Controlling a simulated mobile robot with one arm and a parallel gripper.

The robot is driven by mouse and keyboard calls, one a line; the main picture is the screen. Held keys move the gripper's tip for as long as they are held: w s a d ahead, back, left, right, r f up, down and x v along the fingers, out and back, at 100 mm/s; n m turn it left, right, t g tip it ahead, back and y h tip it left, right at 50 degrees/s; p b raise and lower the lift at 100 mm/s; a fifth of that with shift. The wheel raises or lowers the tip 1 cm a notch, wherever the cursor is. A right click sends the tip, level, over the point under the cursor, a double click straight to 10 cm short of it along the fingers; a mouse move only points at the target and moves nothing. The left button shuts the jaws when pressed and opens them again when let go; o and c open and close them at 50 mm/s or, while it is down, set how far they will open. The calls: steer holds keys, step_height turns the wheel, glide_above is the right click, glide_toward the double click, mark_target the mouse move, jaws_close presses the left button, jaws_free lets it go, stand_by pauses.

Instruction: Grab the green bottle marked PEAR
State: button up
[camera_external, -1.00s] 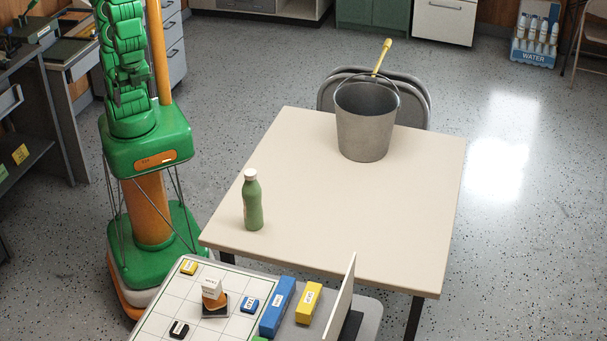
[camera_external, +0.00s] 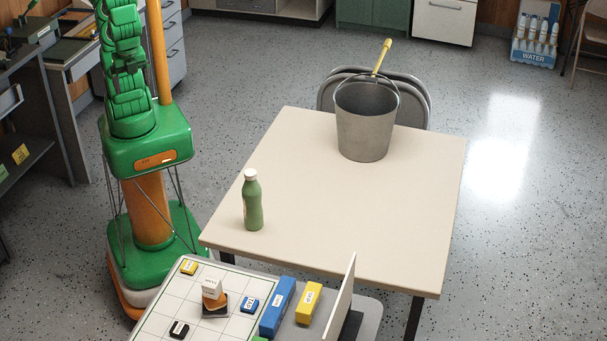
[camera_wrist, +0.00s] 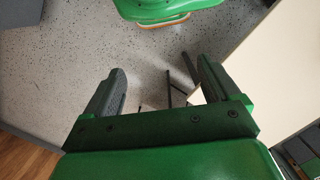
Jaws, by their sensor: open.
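A green bottle (camera_external: 252,203) with a white cap stands upright on the near left part of the cream table (camera_external: 330,220). I cannot read any marking on it from this side. My gripper (camera_wrist: 162,85) shows in the wrist view with its two dark fingers spread apart and nothing between them. It points down over the floor beside the table's edge (camera_wrist: 265,70). The bottle does not show in the wrist view. In the external view my folded green arm is at the upper left, away from the bottle, and I cannot make out the fingers clearly.
A grey bucket (camera_external: 366,128) with a yellow-handled tool stands at the table's back. A white grid board (camera_external: 175,290) with small labelled blocks, a long blue block (camera_external: 278,307) and a yellow block (camera_external: 308,302) lie in front. An upright panel (camera_external: 341,295) stands there. The table's middle is clear.

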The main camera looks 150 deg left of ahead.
steer(key=r, duration=0.2)
steer(key=m+y, duration=1.6)
steer(key=y, duration=0.2)
glide_above(244, 201)
steer(key=d, duration=0.5)
steer(key=shift+m, duration=0.3)
steer(key=f, duration=2.9)
steer(key=shift+w+d+f, duration=0.1)
steer(key=shift+w+f, duration=0.15)
steer(key=shift+f, duration=0.15)
steer(key=shift+a+f, duration=0.2)
steer(key=shift+a, duration=0.1)
steer(key=shift+s+a, duration=0.2)
steer(key=shift+a, duration=1)
steer(key=shift+s+a, duration=0.15)
steer(key=shift+a, duration=1.05)
steer(key=shift+s+a, duration=0.2)
steer(key=shift+a, duration=1)
